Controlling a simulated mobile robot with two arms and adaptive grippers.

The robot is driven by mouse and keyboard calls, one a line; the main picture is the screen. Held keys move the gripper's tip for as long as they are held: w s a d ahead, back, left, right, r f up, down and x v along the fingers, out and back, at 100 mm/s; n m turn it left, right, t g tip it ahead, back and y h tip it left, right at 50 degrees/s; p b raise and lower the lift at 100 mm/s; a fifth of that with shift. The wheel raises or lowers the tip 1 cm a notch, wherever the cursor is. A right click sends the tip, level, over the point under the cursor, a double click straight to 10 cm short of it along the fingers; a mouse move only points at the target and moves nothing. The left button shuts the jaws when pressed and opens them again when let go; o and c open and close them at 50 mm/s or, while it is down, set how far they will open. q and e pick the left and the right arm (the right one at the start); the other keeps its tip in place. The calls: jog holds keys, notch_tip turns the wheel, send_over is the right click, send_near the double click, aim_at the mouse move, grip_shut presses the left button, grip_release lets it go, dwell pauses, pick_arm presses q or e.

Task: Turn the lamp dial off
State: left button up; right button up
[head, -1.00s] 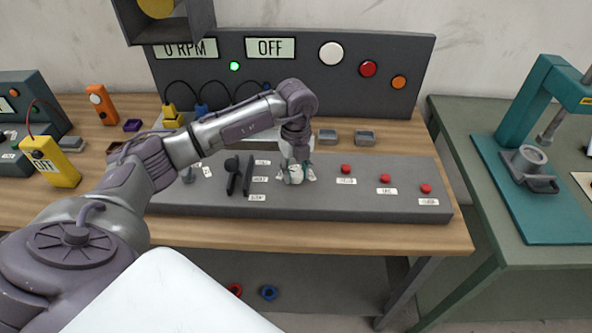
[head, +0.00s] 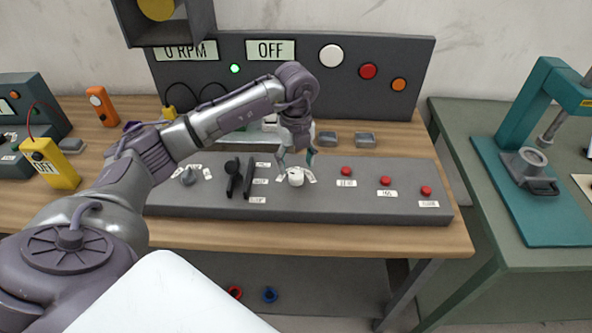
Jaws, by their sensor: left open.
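A white round dial (head: 296,177) sits on the sloped grey control panel (head: 330,206), with small white labels beside it. I cannot read those labels. My left gripper (head: 297,158) is open and points down just above and behind the dial, apart from it as far as I can tell. A display on the dark back panel reads "OFF" (head: 270,50). A large white round lamp (head: 331,54) sits on the back panel and looks pale. My right gripper is not in view.
Black levers (head: 240,178) and a grey knob (head: 188,176) stand left of the dial. Several red buttons (head: 385,181) are to its right. Two grey trays (head: 364,139) lie behind the panel. A teal press (head: 530,130) stands on the right table.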

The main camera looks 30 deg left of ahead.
aim_at(296, 174)
pick_arm(q)
notch_tip(296, 174, up, 8)
dwell(0.6)
